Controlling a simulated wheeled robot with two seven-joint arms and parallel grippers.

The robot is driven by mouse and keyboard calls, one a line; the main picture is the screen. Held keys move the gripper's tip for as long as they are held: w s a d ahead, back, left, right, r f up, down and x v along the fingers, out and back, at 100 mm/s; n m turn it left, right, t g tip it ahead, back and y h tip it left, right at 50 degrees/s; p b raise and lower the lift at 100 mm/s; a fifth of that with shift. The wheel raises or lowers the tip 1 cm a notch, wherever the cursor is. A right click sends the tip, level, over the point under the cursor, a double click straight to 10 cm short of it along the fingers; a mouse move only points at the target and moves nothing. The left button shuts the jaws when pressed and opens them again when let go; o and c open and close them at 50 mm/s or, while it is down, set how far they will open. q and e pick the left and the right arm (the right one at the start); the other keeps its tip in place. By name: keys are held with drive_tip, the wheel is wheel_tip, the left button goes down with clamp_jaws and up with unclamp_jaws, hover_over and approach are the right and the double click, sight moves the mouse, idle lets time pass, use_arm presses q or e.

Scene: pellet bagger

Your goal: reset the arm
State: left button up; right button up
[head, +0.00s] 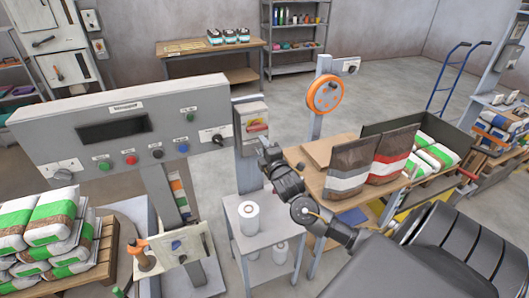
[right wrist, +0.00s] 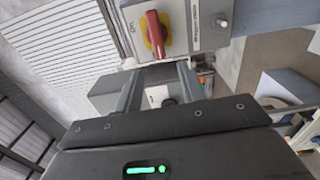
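Just beyond the fingertips is a red rotary switch (right wrist: 154,34) on a yellow plate, on a grey box. I cannot tell whether the fingers touch that box. Below it, a dark knob on a pale plate (right wrist: 160,95) shows between the fingers. My left gripper is not in view.
A grey control panel (head: 60,140) with buttons stands at left. Filled bags (head: 50,220) lie on a pallet in front of it. A small stand with white rolls (head: 249,217) is below my right gripper. Upright bags (head: 350,162) stand on a wooden table. Open floor lies behind.

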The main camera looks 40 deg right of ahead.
drive_tip(key=shift+s, duration=0.4)
idle(0.3)
